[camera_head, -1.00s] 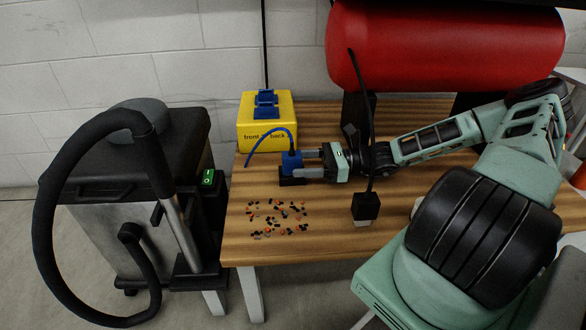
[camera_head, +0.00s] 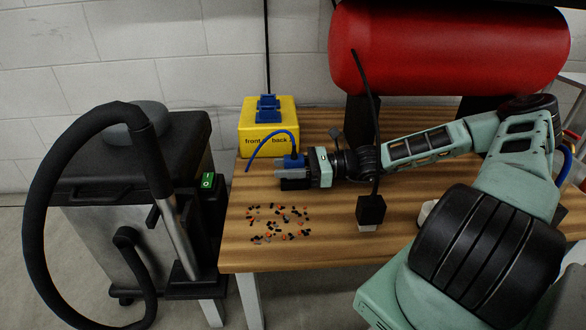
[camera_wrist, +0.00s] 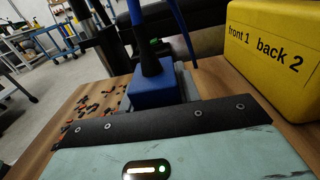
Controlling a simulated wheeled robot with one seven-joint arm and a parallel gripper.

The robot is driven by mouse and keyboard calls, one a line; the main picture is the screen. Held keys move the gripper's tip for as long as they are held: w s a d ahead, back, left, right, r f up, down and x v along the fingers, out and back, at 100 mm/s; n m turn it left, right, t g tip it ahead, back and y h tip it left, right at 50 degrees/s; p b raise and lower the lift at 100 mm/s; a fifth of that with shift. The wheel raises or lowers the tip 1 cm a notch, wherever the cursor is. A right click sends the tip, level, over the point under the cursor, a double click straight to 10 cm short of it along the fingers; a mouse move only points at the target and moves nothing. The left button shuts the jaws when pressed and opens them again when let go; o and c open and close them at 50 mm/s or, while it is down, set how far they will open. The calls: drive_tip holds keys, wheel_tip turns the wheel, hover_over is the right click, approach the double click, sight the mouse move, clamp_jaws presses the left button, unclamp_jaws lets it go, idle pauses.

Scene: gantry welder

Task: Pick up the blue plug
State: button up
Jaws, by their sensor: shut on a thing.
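The blue plug (camera_head: 291,160) with its curved blue cable is at the left end of my arm, above a small black block (camera_head: 294,183) on the wooden table. My gripper (camera_head: 301,165) is around the plug and shut on it. In the wrist view the blue plug (camera_wrist: 152,86) stands just beyond the gripper's front edge, its cable rising upward. The fingertips are mostly hidden. I cannot tell whether the plug still touches the black block.
A yellow socket box (camera_head: 268,140) with blue sockets stands behind. Several small orange and black bits (camera_head: 279,223) are scattered on the table. A black plug (camera_head: 370,210) with a cable stands near the front. A red tank (camera_head: 450,50) is at the back, a vacuum (camera_head: 135,215) at left.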

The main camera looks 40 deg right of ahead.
drive_tip(key=shift+r+p, duration=0.2)
drive_tip(key=shift+p, duration=0.1)
drive_tip(key=shift+r+p, duration=0.45)
drive_tip(key=shift+p, duration=0.2)
drive_tip(key=shift+r+p, duration=0.25)
drive_tip(key=shift+p, duration=0.1)
drive_tip(key=shift+f, duration=0.1)
